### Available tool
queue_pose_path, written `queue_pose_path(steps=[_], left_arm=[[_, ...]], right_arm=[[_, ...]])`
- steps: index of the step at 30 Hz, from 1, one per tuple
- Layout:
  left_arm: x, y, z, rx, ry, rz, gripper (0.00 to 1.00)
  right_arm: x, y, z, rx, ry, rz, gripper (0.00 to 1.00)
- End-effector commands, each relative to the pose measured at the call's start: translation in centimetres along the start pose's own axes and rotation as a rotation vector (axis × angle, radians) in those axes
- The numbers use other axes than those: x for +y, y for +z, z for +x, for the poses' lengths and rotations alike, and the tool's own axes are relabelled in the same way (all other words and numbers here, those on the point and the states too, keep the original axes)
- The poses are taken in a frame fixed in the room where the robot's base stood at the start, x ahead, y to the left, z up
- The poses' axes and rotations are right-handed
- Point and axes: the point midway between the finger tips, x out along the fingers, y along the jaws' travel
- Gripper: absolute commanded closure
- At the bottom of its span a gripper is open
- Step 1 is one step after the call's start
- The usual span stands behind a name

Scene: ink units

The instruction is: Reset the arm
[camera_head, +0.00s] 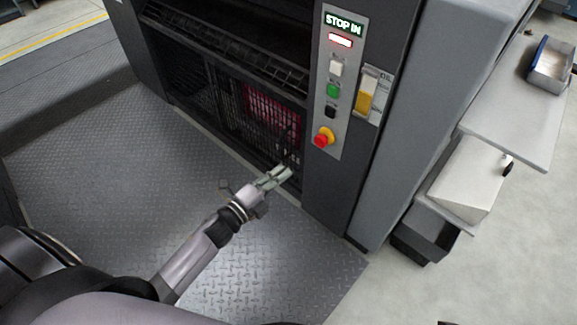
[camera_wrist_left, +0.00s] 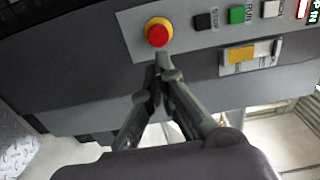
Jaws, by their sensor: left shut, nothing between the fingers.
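My left arm reaches in from the lower left in the head view. Its gripper (camera_head: 280,176) is shut and empty, in front of the dark machine and lower left of the control panel. In the left wrist view the shut fingertips (camera_wrist_left: 160,64) appear just below the red emergency button (camera_wrist_left: 158,32) on its yellow base. The head view shows this red button (camera_head: 322,138) at the bottom of the panel, apart from the gripper. My right gripper is not in view.
The grey control panel (camera_head: 333,85) carries white, green and black buttons and a lit "STOP IN" display (camera_head: 343,22). A shelf (camera_head: 520,100) with a tray (camera_head: 552,66) is at right. The diamond-plate floor (camera_head: 110,165) is clear.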

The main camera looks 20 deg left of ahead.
Motion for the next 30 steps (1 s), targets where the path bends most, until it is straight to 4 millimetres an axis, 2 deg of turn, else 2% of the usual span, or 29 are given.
queue_pose_path(steps=[20, 26, 30], left_arm=[[-0.1, 0.2, -0.2, -0.028, 0.012, -0.032, 1.0], [0.2, 1.8, -1.8, -0.249, 0.117, -0.297, 1.0], [1.2, 2.0, -4.8, -0.46, 0.238, -0.584, 1.0]], right_arm=[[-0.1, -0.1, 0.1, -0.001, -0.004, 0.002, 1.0], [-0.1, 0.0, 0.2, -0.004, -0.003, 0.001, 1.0], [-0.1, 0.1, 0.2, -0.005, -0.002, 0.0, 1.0]])
